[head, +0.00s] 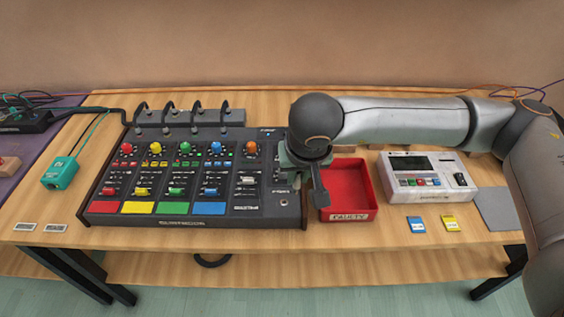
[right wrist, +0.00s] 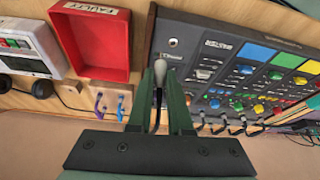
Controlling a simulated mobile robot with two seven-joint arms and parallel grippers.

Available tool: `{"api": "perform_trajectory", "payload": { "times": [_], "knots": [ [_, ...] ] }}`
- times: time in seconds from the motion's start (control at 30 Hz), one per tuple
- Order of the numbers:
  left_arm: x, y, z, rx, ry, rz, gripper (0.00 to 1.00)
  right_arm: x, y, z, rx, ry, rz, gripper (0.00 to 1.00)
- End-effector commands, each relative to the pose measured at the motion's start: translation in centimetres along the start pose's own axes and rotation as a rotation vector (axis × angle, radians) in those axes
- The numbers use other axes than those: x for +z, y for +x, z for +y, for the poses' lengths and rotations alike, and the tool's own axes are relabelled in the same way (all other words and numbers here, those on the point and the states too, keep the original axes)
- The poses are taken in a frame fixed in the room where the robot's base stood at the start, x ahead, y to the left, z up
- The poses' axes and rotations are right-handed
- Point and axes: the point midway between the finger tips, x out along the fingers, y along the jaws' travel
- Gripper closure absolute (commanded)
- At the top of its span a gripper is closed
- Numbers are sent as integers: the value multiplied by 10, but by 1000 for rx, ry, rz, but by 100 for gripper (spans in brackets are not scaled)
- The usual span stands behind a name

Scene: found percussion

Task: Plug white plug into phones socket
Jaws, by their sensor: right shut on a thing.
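My right gripper (head: 303,178) hangs over the right edge of the mixer (head: 190,222), beside the red tray. In the right wrist view its two green fingers (right wrist: 160,76) are shut on the white plug (right wrist: 159,73), a small pale piece with a dark cable running back between the fingers. The phones socket (head: 283,202) is a small round hole on the mixer's lower right corner; it also shows in the right wrist view (right wrist: 173,42), a little beyond the plug's tip and apart from it in the picture. The gripper hides the plug in the head view. My left gripper is not in view.
The red tray (head: 374,196) marked FAULTY stands close right of the mixer. A white device (head: 428,177) and blue (head: 416,225) and yellow (head: 449,223) cards lie farther right. A teal box (head: 60,173) is at the left. Black cables arch behind the mixer's knobs.

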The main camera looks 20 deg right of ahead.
Motion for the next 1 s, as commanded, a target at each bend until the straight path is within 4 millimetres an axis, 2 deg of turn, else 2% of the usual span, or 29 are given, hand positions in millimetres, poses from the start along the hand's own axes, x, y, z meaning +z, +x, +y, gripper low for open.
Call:
{"api": "perform_trajectory", "payload": {
  "times": [0.03, 0.1, 0.23, 0.57, 0.73, 1.0],
  "knots": [
    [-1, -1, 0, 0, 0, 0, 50, -10, -3, -10, 13, 22, 7, 100],
    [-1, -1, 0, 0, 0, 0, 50, -18, -4, -17, 28, 51, 13, 100],
    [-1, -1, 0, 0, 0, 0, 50, -25, -5, -24, 44, 79, 17, 100],
    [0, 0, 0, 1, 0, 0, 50, -26, -4, -24, 45, 82, 17, 100],
    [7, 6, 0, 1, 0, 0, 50, -25, -2, -24, 46, 82, 21, 100],
    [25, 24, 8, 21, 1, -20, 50, -14, 24, -23, 46, 82, 19, 100]
  ]
}}
